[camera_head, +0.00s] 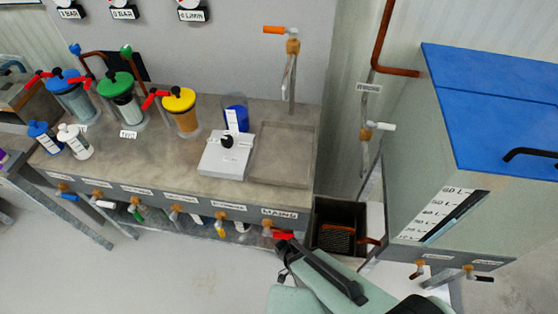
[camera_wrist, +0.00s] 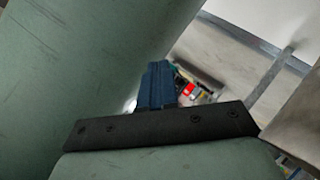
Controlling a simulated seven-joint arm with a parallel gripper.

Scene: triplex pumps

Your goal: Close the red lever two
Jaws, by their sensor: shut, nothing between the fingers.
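Several red levers show in the head view. One red lever (camera_head: 284,235) sits on the rightmost valve under the bench's front edge, just above the dark end of my arm. Other red levers are at the blue-lidded jar (camera_head: 66,82), the green-lidded jar (camera_head: 118,90) and the yellow-lidded jar (camera_head: 180,100). I see no number that marks lever two. My gripper (camera_wrist: 158,80) shows in the wrist view as blue fingers, shut and empty. A small red patch (camera_wrist: 190,90) lies beyond the fingertips, too small to identify. In the head view the fingertips are not clearly visible.
The bench (camera_head: 110,165) carries the jars, two small bottles and a white scale (camera_head: 226,155). A row of coloured valve levers runs along its front. A dark bin (camera_head: 338,212) and a blue-topped tank (camera_head: 490,100) stand at the right. The floor at lower left is clear.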

